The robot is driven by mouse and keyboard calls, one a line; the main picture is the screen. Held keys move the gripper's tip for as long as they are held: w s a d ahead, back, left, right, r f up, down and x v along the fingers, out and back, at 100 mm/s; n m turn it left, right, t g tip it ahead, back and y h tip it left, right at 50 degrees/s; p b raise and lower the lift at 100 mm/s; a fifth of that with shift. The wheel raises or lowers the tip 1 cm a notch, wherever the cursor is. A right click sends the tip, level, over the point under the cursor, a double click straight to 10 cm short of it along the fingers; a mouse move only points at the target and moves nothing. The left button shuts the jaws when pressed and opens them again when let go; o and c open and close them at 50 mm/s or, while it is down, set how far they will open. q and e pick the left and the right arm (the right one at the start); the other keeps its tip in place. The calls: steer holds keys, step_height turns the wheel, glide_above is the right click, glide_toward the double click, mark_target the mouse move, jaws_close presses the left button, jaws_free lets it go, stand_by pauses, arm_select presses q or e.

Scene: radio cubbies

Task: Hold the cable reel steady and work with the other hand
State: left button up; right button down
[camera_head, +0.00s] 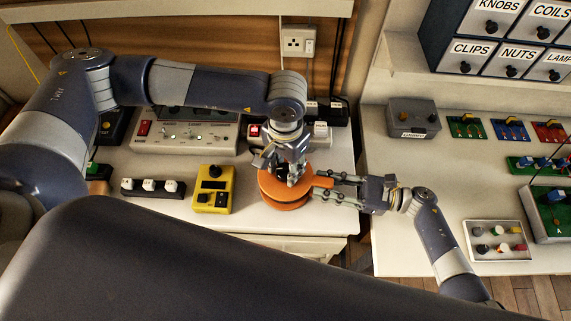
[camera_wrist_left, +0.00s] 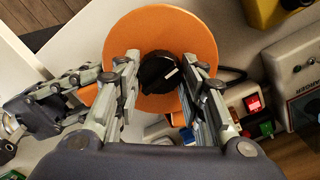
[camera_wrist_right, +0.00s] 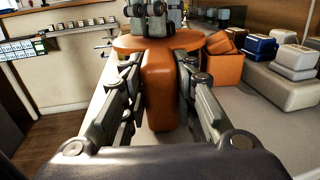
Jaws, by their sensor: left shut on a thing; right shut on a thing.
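The orange cable reel (camera_head: 283,193) stands on the white bench near its front right corner. Its round top disc shows in the left wrist view (camera_wrist_left: 190,33), with a black knob (camera_wrist_left: 158,72) at its middle. My left gripper (camera_head: 293,178) comes down from above and is shut on the black knob. My right gripper (camera_head: 326,188) reaches in from the right and is shut on an orange block-like part of the reel (camera_wrist_right: 161,85), seen between its fingers in the right wrist view. The reel's underside is mostly hidden.
A yellow meter (camera_head: 213,190) stands left of the reel, with a row of switches (camera_head: 153,187) beyond it. A grey instrument (camera_head: 185,132) is behind. Right of a gap, another bench holds a grey box (camera_head: 413,118), coloured boards and a parts tray (camera_head: 497,241).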

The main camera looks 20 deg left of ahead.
mark_target(285, 168)
arm_select(q)
steer(key=m, duration=0.7)
steer(key=shift+a, duration=0.1)
stand_by(0.5)
steer(key=o, duration=1.1)
step_height(285, 168, up, 12)
